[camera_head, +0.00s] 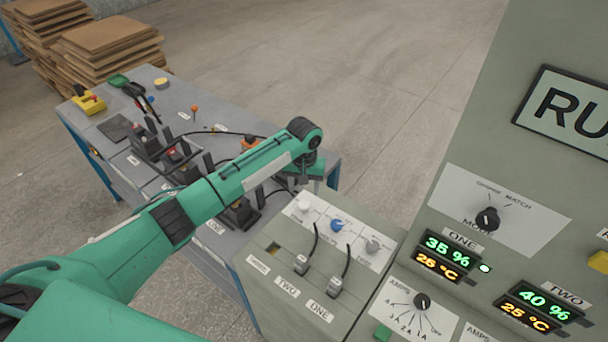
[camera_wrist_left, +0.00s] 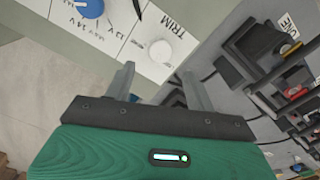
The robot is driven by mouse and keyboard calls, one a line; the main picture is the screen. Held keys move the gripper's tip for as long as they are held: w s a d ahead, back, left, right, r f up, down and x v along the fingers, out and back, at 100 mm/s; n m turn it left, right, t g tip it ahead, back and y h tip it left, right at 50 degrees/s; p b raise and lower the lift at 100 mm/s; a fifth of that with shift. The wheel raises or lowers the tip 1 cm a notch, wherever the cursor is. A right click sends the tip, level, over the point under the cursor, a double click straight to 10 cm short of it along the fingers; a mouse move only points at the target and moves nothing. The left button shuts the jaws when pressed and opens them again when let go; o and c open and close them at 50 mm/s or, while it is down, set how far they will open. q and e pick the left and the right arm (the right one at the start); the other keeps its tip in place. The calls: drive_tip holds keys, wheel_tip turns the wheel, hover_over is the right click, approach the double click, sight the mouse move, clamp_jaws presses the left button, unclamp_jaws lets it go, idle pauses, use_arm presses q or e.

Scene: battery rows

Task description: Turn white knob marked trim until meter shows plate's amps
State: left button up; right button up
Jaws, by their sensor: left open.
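The white knob (camera_wrist_left: 161,50) sits on a white panel beside the printed word TRIM in the left wrist view. It also shows in the head view as a small white knob (camera_head: 303,206) on the grey control box (camera_head: 262,290). My left gripper (camera_wrist_left: 158,71) is open and empty. In the wrist picture its fingertips lie to either side of and just below the knob; I cannot tell the gap to it. In the head view the gripper is mostly hidden behind my green wrist. I cannot make out a meter or plate showing amps. My right gripper is not in view.
A blue knob (camera_head: 337,225) and a grey knob (camera_head: 372,246) share the panel, with two cabled plugs (camera_head: 302,264) in front. A tall cabinet (camera_head: 465,120) with dials and lit displays stands right. A bench (camera_head: 200,110) with battery gear lies left, under my arm.

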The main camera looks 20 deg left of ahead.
use_arm(q)
wheel_tip(320, 180, up, 7)
drive_tip(key=b, duration=0.1)
drive_tip(key=shift+f, duration=0.1)
idle(0.5)
